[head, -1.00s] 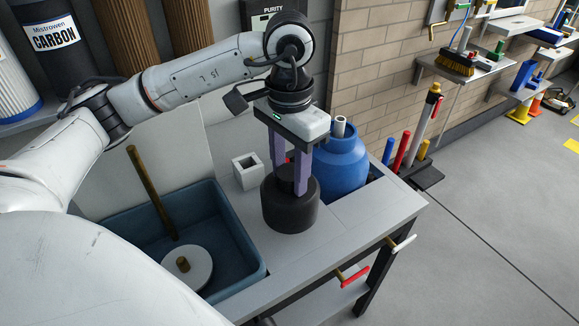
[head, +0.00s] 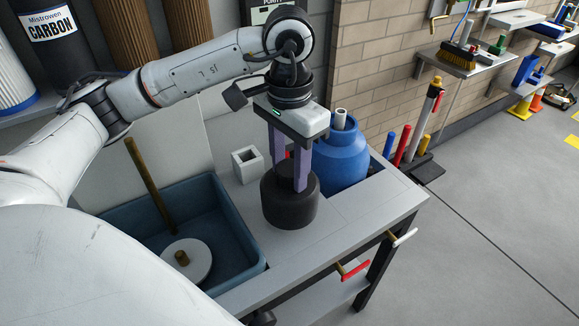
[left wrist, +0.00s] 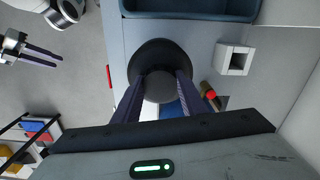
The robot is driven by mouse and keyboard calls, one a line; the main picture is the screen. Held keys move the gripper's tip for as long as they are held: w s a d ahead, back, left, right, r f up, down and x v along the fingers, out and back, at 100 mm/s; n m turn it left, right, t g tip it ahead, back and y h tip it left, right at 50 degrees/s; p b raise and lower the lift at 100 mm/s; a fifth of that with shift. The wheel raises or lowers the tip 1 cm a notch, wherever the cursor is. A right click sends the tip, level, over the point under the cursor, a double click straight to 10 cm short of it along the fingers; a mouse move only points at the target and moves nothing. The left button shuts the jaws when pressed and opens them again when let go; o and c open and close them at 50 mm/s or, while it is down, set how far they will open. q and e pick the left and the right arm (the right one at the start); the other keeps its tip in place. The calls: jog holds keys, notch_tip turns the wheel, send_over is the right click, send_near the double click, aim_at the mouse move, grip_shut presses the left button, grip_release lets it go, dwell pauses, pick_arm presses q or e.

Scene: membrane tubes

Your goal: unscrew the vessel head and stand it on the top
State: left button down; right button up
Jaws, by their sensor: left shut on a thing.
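The black vessel head (head: 290,211), a squat cylinder with a narrower knob on top, is upright at the grey bench top (head: 345,225). My left gripper (head: 291,182) points down and is shut on its knob. In the left wrist view the head (left wrist: 143,58) lies between the fingers (left wrist: 160,92). It looks set on the top, but its underside is hidden. The blue vessel (head: 345,155) stands just behind, without a cap, and a white tube (head: 340,118) sticks out of its neck. My right gripper (left wrist: 40,56) is empty, fingers apart, off the bench's side in the left wrist view.
A blue-grey basin (head: 232,235) holds a white disc (head: 198,262) and a brown rod (head: 150,190). A white square block (head: 247,165) stands left of the head. Red and white handles (head: 355,271) stick out at the bench's front. The bench top right of the head is clear.

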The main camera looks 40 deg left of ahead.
pick_arm(q)
jog(key=shift+f+b, duration=1.55)
jog(key=shift+b, duration=0.4)
dwell(1.9)
jog(key=shift+f, duration=0.15)
dwell(0.7)
jog(key=c, duration=1)
grip_release()
jog(key=shift+s, duration=0.1)
jog(key=shift+r, duration=0.2)
jog(key=shift+r, duration=0.15)
jog(key=shift+r+p, duration=2.8)
jog(key=shift+r, duration=1.5)
